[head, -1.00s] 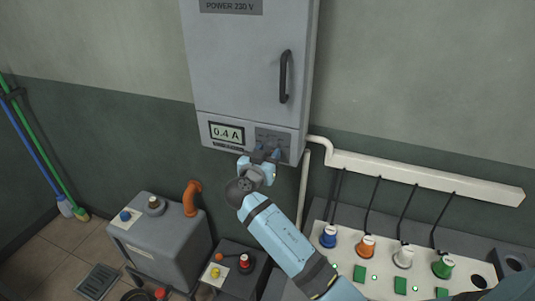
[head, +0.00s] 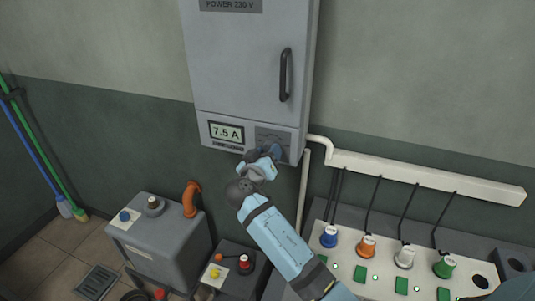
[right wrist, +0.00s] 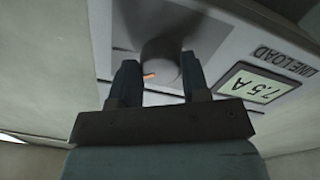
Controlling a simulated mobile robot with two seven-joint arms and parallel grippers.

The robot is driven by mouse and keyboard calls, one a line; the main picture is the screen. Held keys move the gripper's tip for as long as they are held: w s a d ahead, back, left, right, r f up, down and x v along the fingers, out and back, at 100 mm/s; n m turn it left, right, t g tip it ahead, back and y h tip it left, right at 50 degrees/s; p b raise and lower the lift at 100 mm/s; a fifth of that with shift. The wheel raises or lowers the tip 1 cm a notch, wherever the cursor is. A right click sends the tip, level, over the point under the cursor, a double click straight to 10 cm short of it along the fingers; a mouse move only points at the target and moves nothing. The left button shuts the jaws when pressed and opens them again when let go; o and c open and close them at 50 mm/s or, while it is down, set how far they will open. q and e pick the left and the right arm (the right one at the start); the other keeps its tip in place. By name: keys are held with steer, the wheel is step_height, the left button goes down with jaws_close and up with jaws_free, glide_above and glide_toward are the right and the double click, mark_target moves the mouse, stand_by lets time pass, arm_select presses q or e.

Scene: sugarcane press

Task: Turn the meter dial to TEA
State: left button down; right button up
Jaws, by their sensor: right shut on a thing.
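The meter dial (right wrist: 160,58) is a dark grey round knob with an orange pointer mark, on a grey panel (head: 270,134) low on the power cabinet. My right gripper (right wrist: 157,82) is shut on the dial, with one dark finger on each side of it. In the head view, my right gripper (head: 268,155) reaches up to the panel and covers most of the dial. No TEA label is readable. My left gripper is not in view.
The grey cabinet (head: 240,65) has a black door handle (head: 284,76). A white cable duct (head: 430,179) runs right of it. Below stand a panel with several coloured plugs (head: 365,246) and a grey tank (head: 165,240) with an orange pipe (head: 191,198).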

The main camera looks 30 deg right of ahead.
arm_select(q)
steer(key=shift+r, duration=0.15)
arm_select(e)
steer(key=shift+d+n, duration=0.1)
steer(key=shift+n, duration=1)
steer(key=shift+r, duration=0.1)
steer(key=o, duration=0.9)
